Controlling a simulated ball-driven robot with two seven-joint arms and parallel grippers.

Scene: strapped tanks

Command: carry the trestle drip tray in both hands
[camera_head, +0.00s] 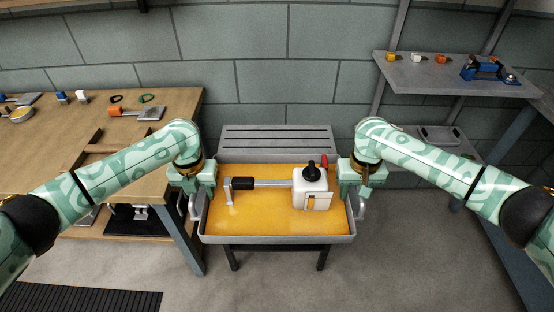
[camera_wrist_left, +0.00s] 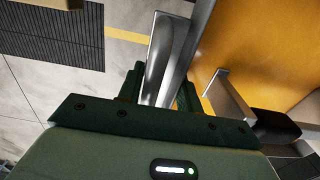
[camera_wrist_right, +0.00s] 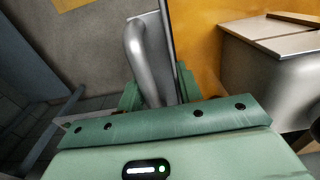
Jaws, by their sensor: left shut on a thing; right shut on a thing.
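The drip tray (camera_head: 280,239) is a grey-rimmed tray with an orange-yellow floor, level in the middle of the head view. On it stand a white tank (camera_head: 311,188) with a black knob and red cap, and a black-handled tool (camera_head: 258,183) to its left. My left gripper (camera_head: 195,200) is shut on the tray's left handle, a grey metal loop (camera_wrist_left: 158,60) in the left wrist view. My right gripper (camera_head: 358,199) is shut on the right handle, which shows in the right wrist view (camera_wrist_right: 138,55). The fingertips are partly hidden.
A grey slatted trestle top (camera_head: 277,133) is behind the tray; dark legs (camera_head: 322,258) show below it. A wooden workbench (camera_head: 60,140) with small tools stands at left. A shelf (camera_head: 430,75) with small caps and a blue tool is at upper right. Floor in front is clear.

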